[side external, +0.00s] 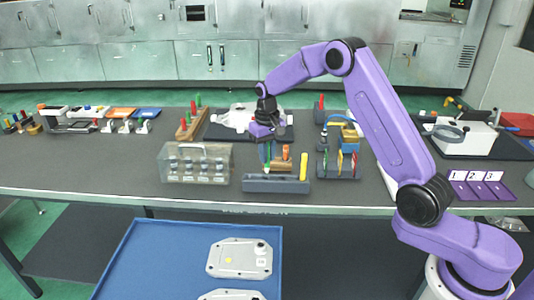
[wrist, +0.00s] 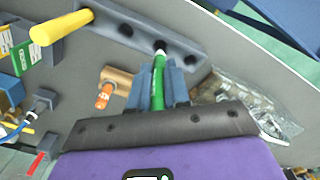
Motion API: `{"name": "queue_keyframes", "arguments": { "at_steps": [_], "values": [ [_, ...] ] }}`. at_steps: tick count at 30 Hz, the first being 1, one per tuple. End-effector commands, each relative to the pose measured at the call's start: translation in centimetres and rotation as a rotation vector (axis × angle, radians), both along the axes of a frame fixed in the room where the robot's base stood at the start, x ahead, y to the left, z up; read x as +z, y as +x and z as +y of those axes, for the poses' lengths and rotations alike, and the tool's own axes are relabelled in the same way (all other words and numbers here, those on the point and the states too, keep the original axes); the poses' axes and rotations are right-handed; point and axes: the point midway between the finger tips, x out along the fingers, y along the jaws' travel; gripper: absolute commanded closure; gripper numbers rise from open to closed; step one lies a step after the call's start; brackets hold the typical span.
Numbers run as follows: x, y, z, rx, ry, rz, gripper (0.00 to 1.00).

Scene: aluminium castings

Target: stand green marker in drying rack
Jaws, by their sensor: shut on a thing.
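The green marker (wrist: 158,88) is upright between the blue fingers of my gripper (wrist: 157,75), which is shut on it. Its pale end points at a dark hole of the grey drying rack (wrist: 185,42) in the wrist view. I cannot tell whether the end is above the hole or just inside it. In the side view my gripper (side external: 266,158) is over the left part of the rack (side external: 276,185), and the marker shows thinly between the fingers. A yellow marker (wrist: 62,27) stands in the rack's right end in the side view; other holes look empty.
An orange marker in a wooden block (wrist: 118,80) is close beside my gripper. A clear case of bottles (side external: 195,165) stands left of the rack. A grey holder with coloured cards (side external: 338,165) stands right. The bench's front edge (side external: 250,209) is near the rack.

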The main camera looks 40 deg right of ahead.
Motion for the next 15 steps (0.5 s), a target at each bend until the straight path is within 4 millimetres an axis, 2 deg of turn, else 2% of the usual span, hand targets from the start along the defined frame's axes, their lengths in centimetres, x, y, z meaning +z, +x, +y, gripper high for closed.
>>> {"name": "queue_keyframes", "arguments": {
  "at_steps": [15],
  "values": [
    [-0.64, 0.01, 0.00, 0.000, 0.000, 0.000, 1.00]
  ]
}}
